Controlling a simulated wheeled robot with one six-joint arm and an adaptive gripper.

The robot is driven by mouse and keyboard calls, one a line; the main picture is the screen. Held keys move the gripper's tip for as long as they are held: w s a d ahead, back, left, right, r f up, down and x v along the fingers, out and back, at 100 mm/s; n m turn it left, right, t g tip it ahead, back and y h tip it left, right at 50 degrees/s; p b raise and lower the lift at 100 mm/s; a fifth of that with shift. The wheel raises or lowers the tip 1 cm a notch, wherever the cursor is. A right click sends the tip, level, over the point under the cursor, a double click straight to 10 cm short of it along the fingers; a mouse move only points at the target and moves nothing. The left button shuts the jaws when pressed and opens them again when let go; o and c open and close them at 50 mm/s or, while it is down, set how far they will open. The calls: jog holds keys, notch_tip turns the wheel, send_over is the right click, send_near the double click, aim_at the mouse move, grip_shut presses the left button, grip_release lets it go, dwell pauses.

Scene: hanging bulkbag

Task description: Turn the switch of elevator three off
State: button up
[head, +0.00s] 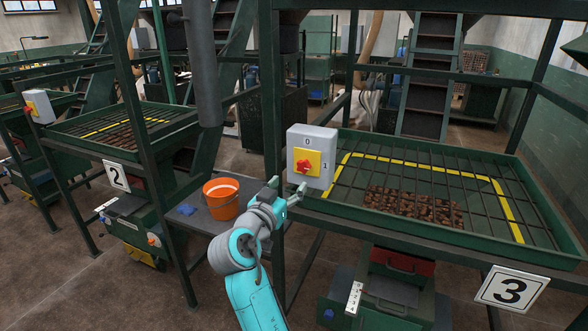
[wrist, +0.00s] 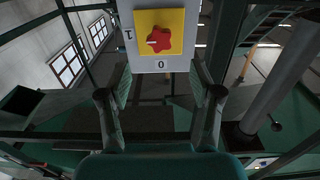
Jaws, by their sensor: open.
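The switch of elevator three is a grey box (head: 313,141) with a yellow plate (head: 314,158) and a red star-shaped knob (head: 303,166). It is mounted at the front left corner of the green grated bed above the "3" sign (head: 512,289). "0" is marked above the plate and "I" to its right. In the wrist view the box is upside down, and the knob (wrist: 162,40) has a white mark on its side towards the "I". My gripper (head: 288,187) is open and empty, just below and in front of the box, apart from the knob; its fingers (wrist: 160,78) also show in the wrist view.
A green post (head: 270,110) stands just left of the box. An orange bucket (head: 222,204) and a blue cloth (head: 187,210) are on a shelf to the left. Another switch box (head: 40,106) stands by the "2" sign (head: 117,176). Brown pieces (head: 413,206) lie under the grate.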

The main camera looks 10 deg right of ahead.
aim_at(303, 169)
jog(key=x, duration=1)
jog(key=shift+w+d, duration=0.1)
jog(key=c, duration=1.2)
